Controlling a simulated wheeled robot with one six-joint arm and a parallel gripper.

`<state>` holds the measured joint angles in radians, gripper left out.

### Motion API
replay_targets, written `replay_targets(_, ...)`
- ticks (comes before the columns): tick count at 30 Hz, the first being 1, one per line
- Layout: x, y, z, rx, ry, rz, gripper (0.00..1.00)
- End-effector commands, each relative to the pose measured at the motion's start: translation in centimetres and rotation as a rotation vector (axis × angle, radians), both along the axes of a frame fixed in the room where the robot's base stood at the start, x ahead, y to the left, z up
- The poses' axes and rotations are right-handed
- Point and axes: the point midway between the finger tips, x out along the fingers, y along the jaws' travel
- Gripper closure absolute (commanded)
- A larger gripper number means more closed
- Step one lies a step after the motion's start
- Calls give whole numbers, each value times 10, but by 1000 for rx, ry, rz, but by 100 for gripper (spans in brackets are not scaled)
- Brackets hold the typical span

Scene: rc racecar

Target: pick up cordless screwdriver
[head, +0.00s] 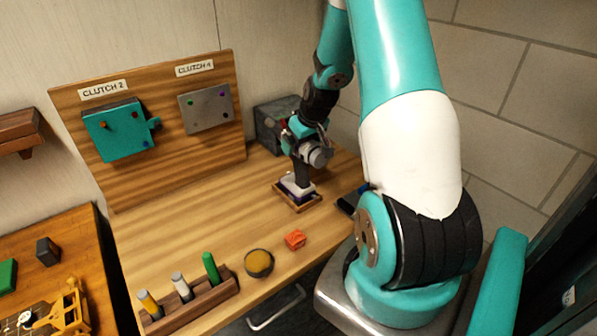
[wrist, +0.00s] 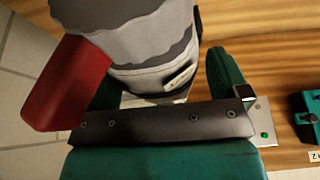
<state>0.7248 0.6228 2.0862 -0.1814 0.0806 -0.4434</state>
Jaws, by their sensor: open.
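The cordless screwdriver (head: 302,174) stands upright at the back right of the workbench, with a dark handle and a grey round body. Its pale and purple foot sits in a small wooden tray (head: 300,207). My gripper (head: 307,138) is at the screwdriver's upper part, open. In the wrist view a large grey and white ribbed cylinder (wrist: 150,45), apparently the screwdriver's body, lies between a red part at the left and a teal finger at the right. Whether the fingers touch it cannot be told.
A wooden backboard (head: 170,150) carries a teal plate (head: 117,143) and a grey plate (head: 192,115). A dark grey box (head: 266,128) stands behind my gripper. A marker rack (head: 200,301), a round yellow-topped tin (head: 259,263) and an orange block (head: 295,239) lie near the front. The bench middle is clear.

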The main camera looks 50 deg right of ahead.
Motion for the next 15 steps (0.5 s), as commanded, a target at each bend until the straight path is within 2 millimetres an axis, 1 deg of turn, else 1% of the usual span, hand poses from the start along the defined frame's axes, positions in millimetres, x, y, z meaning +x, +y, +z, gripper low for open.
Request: replay_targets(15,0,0,-4,0,0,0,6)
